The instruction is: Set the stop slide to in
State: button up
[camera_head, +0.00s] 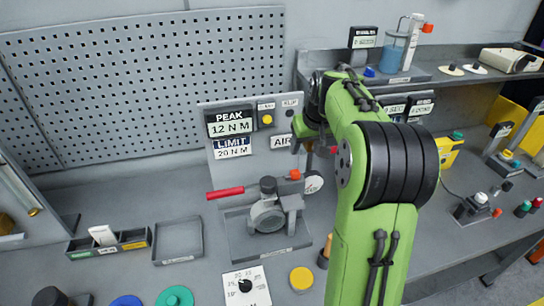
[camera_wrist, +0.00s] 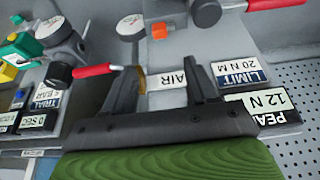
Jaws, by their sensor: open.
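The valve actuator (camera_head: 268,212) is a grey round body with a dark top knob, standing on a grey tray, with a red handle (camera_head: 225,192) to its left. A small orange block (camera_head: 294,174) sits just above and right of the body; an orange block (camera_wrist: 160,31) also shows in the wrist view. No part is legibly marked as the stop slide, so I cannot tell which it is. My gripper (camera_wrist: 166,85) is open and empty. Its fingers are before the panel with the AIR label (camera_wrist: 168,77), apart from the orange block. In the head view my arm partly hides it.
The panel carries PEAK 12 N M (camera_head: 230,123) and LIMIT 20 N M displays and a yellow button (camera_head: 267,119). A red lever (camera_wrist: 97,70) is close to the left finger in the wrist view.

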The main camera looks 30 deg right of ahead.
send_near(295, 172)
jog(key=x, duration=0.9)
jog(key=shift+d+p, duration=0.1)
jog(key=shift+p, duration=0.2)
jog(key=shift+r, duration=0.1)
grip_shut()
